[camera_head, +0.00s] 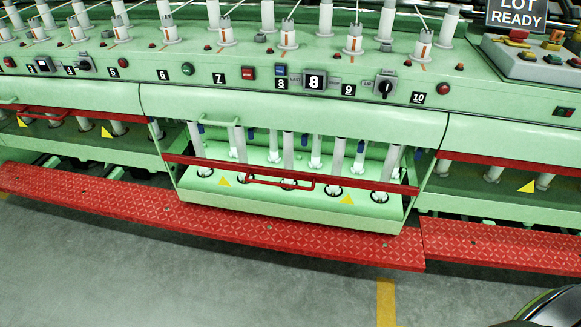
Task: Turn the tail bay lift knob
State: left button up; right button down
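A black rotary knob (386,89) on a grey square plate sits on the green front panel of the machine, between the number plates 9 (348,90) and 10 (418,98). A small label (367,85) is just left of it, too small to read surely. I cannot tell from the labels which knob belongs to the tail bay. Neither of my grippers is in view.
A display reading 8 (315,82) and red and blue buttons line the panel. Below, a green bay tray (300,203) with a red rail (290,173) sticks out over a red tread plate (255,232). White bobbins stand above the panel.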

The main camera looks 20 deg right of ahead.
aim_at(386, 86)
jog(key=z, duration=1.25)
